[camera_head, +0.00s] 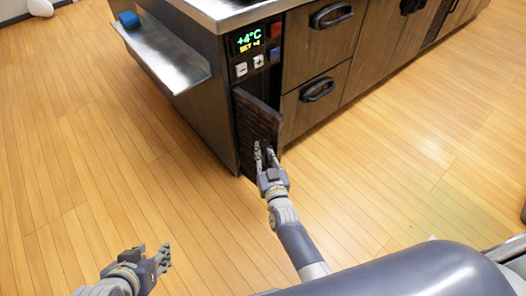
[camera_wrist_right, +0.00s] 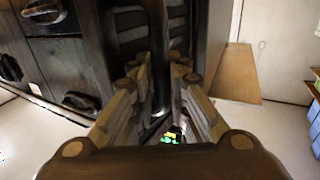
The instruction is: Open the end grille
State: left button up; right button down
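The end grille (camera_head: 255,115) is a dark slatted panel at the near end of the steel counter, below the temperature display. In the head view it stands out at an angle from the cabinet, so it looks partly swung open. My right gripper (camera_head: 264,148) is at its lower part, fingers apart. In the right wrist view the fingers (camera_wrist_right: 161,72) lie on either side of a dark upright bar (camera_wrist_right: 156,35), with a visible gap; contact is unclear. My left gripper (camera_head: 167,256) is open and empty, low above the floor at the lower left.
The temperature display (camera_head: 248,40) and its buttons are above the grille. Drawers with dark handles (camera_head: 318,89) are on the right. The wooden floor (camera_head: 110,150) is clear.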

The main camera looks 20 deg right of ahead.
jog(key=c, duration=1.9)
grip_release()
jog(key=shift+w+r, duration=0.15)
jog(key=shift+r, duration=0.3)
jog(key=s, duration=1.2)
jog(key=shift+s+a+f, duration=0.15)
jog(key=shift+f, duration=0.15)
